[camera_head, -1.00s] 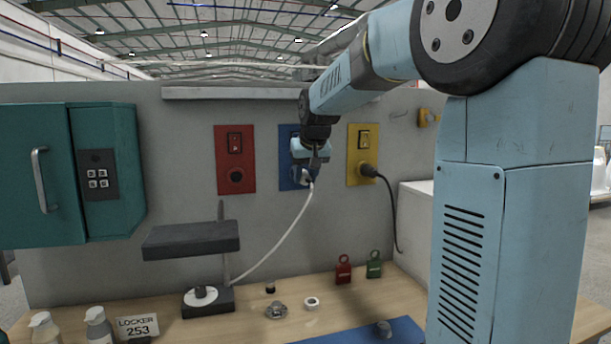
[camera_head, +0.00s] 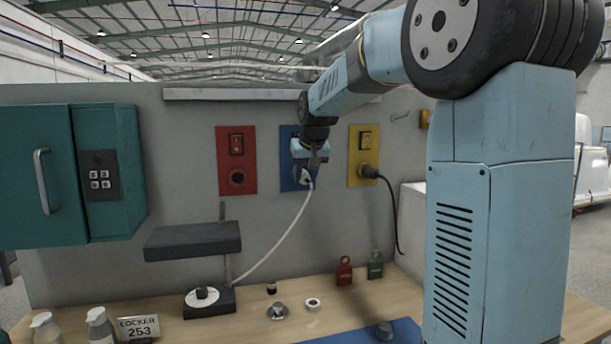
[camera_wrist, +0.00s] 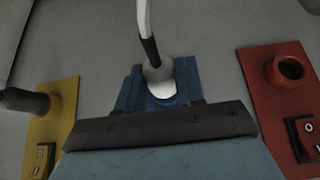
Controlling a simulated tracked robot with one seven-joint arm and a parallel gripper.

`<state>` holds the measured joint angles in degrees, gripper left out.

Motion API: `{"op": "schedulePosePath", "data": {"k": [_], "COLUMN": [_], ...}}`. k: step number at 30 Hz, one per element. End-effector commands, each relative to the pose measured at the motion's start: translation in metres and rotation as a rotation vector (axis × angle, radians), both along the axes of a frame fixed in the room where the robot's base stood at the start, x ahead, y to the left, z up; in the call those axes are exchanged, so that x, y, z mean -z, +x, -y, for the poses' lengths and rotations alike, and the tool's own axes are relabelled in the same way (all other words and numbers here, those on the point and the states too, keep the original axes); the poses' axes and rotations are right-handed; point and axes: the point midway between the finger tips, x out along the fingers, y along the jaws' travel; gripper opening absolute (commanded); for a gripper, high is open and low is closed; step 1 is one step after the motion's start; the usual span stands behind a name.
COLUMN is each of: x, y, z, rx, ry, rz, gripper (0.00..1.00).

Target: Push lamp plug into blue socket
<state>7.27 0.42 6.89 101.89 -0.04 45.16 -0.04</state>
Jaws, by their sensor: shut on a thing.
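The blue socket panel (camera_head: 288,136) is on the grey wall between a red and a yellow panel. My gripper (camera_head: 308,178) is in front of it and hides most of it. My gripper is shut on the lamp plug (camera_wrist: 158,76), which is pale with a dark collar and a white cord (camera_head: 288,240). In the wrist view the plug lies in front of the blue socket panel (camera_wrist: 127,92), near its socket. The plug's front end is hidden, so I cannot tell whether it is in the socket. The cord runs down to the lamp (camera_head: 193,242) on the bench.
The red panel (camera_head: 237,160) has an empty socket. The yellow panel (camera_head: 358,140) holds a black plug (camera_head: 369,172) with a hanging cord. A teal cabinet (camera_head: 60,180) is at left. Red and green padlocks and small parts lie on the bench (camera_head: 250,310).

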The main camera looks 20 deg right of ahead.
Motion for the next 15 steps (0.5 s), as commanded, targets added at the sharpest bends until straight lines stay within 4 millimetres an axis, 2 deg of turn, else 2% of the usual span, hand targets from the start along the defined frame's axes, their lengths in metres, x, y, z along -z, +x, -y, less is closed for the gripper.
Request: {"op": "schedulePosePath", "data": {"k": [10,11,15], "x": [-0.0011,-0.0011,-0.0009], "y": [0.0081,0.0079,0.0076], "z": [0.0000,0.0000,0.0001], "rx": [0.000,0.000,0.000], "ry": [0.000,0.000,0.000], "rz": [0.004,0.004,0.004], "gripper": [0.06,0.38,0.51]}}
